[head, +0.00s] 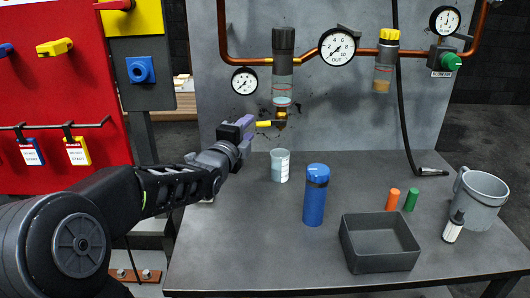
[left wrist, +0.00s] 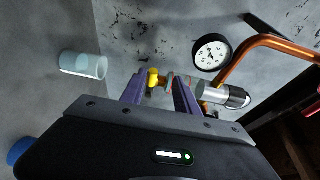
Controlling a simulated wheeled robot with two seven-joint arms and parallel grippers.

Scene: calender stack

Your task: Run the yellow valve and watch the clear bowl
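The yellow valve (head: 263,124) is a small lever at the bottom of a clear bowl (head: 283,90) with a dark cap, mounted on the grey back panel. A band of liquid and a red ring show in this bowl. My left gripper (head: 247,127) is just left of the lever, its purple fingers pointing at it. In the left wrist view the fingers (left wrist: 160,84) are apart, and the yellow valve (left wrist: 153,77) shows between and just beyond their tips. I cannot tell whether they touch it. My right gripper is not in view.
A beaker (head: 280,166) stands on the table below the valve, with a blue bottle (head: 315,195) nearby. A dark tray (head: 380,243), a grey mug (head: 480,199) and a second bowl with yellow cap (head: 382,77) are further right. A gauge (head: 244,81) hangs above my gripper.

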